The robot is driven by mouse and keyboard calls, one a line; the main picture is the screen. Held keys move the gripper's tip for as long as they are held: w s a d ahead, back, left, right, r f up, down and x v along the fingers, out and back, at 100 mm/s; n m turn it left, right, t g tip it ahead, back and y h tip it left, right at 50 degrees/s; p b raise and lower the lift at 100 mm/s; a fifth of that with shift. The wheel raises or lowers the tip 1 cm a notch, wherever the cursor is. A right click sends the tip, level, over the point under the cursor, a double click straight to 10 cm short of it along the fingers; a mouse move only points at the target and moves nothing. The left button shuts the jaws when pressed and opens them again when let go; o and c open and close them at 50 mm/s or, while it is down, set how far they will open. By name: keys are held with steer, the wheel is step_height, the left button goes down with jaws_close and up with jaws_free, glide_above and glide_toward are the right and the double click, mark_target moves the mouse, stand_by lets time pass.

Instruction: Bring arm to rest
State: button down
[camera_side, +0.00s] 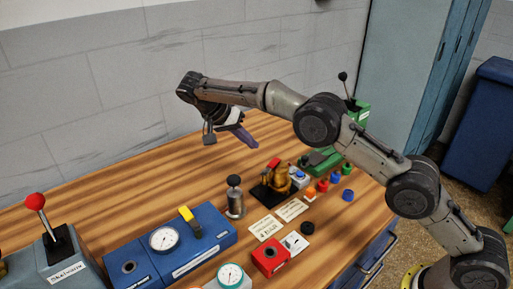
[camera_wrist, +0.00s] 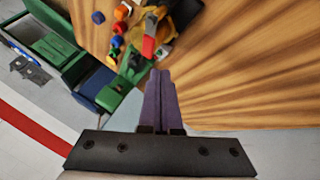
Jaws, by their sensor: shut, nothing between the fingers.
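My gripper (camera_side: 250,140) hangs in the air over the back part of the wooden table, in front of the grey block wall. Its purple fingers are closed together with nothing between them. They also show shut in the wrist view (camera_wrist: 160,74), pointing toward the table edge. My arm reaches in from the right with its elbow raised, and the gripper touches nothing that I can see. The wooden table (camera_side: 130,200) lies below it.
Below stand a brass device (camera_side: 278,178) with a red handle, a grey cylinder (camera_side: 235,200), a blue gauge box (camera_side: 170,245) and a red-knobbed lever (camera_side: 36,203). A green lever box (camera_side: 362,111) is behind my arm. The table's back left is clear.

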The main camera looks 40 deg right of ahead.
steer(key=shift+a+r, duration=0.2)
steer(key=shift+r, duration=0.05)
